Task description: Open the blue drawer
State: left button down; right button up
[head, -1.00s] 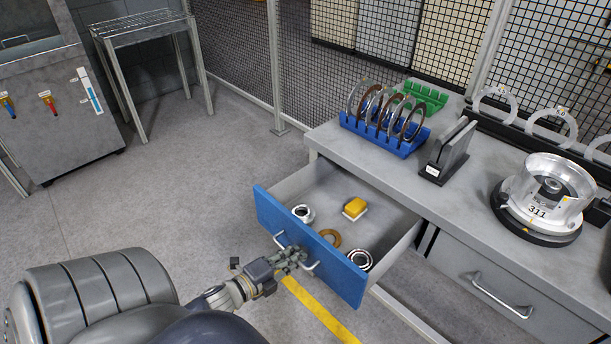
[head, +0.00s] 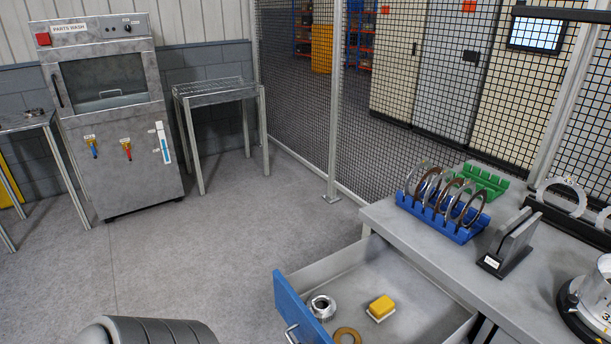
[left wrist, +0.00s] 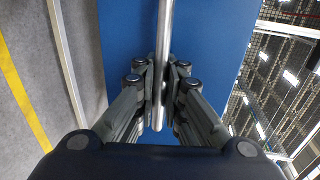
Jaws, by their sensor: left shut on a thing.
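The blue drawer (head: 289,302) stands pulled out from the grey workbench in the head view, with its inside showing. It holds a metal ring part (head: 322,307), a yellow block on a white base (head: 381,307) and a brown ring (head: 346,335). In the left wrist view the blue drawer front (left wrist: 215,60) fills the middle. My left gripper (left wrist: 160,80) is shut on the drawer's metal bar handle (left wrist: 163,35), one finger on each side. The gripper lies outside the head view. My right gripper is in neither view.
The workbench (head: 430,225) carries a blue rack of rings (head: 440,220), a green rack (head: 470,182) and a dark holder (head: 508,245). A parts washer (head: 115,120) and a wire-topped stand (head: 212,90) are at the back left. The floor between is clear.

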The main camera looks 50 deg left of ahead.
pick_arm(q)
jog(key=c, duration=1.7)
grip_release()
jog(key=v, duration=1.2)
